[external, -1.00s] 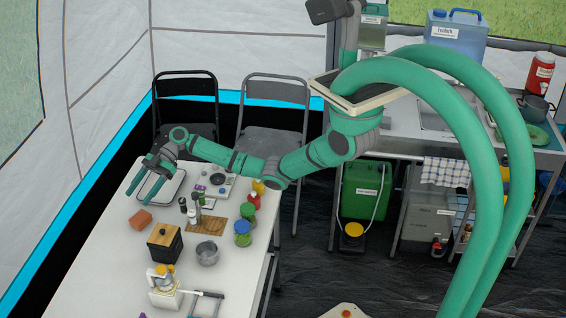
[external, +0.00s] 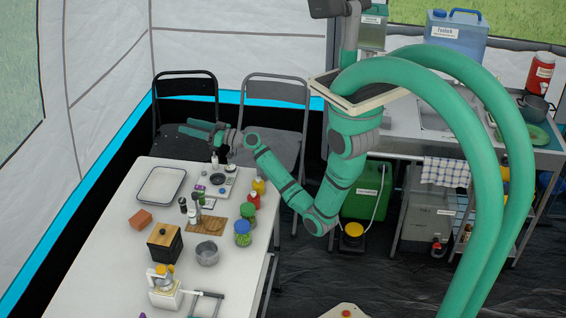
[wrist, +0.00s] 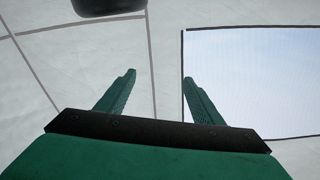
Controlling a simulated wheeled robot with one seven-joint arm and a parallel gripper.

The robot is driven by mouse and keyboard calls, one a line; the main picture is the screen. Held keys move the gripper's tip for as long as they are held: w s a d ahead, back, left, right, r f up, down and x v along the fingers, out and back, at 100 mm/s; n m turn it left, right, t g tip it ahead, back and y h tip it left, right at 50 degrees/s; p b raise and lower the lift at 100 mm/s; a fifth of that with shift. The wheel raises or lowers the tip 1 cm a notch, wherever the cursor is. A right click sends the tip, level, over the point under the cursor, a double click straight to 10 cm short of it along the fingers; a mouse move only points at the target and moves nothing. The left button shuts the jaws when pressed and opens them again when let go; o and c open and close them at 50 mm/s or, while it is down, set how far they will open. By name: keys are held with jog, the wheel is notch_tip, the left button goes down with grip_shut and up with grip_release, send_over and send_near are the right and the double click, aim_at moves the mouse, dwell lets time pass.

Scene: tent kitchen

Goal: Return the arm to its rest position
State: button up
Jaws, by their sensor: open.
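My gripper (external: 200,129) is raised above the far end of the white table (external: 110,262), in front of the two folding chairs. Its green fingers point left in the external view. In the wrist view the two fingers of my gripper (wrist: 160,82) are spread apart with nothing between them. The arm is bent at the elbow, which hangs low between the table and the sink counter.
A white tray (external: 143,189), a scale (external: 222,191), jars (external: 242,239), a black box with a wooden lid (external: 164,230) and a metal pot (external: 207,258) stand on the table. Chairs (external: 273,122) stand behind it. The sink counter (external: 400,146) is at right.

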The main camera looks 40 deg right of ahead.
jog(key=s+d+r+m+t+h, duration=0.1)
jog(key=s+d+m+t+h, duration=0.35)
jog(key=s+d, duration=0.4)
jog(key=s+d+r+m+t+h, duration=0.1)
jog(key=s+d+m+t+h, duration=0.3)
jog(key=s, duration=0.7)
jog(key=s+d+f+n+g+h, duration=0.1)
jog(key=s+d+f+g, duration=0.1)
jog(key=s+f, duration=0.3)
jog(key=s+d+f+g+h, duration=0.2)
jog(key=s+d+f+g, duration=0.1)
jog(key=s, duration=1)
jog(key=s+d+f+n+g+h, duration=0.1)
jog(key=s+d+f+g, duration=0.2)
jog(key=s+f, duration=0.4)
jog(key=s+d, duration=0.1)
jog(key=s, duration=0.2)
jog(key=shift+d+n+h, duration=0.2)
jog(key=shift+n+h, duration=0.15)
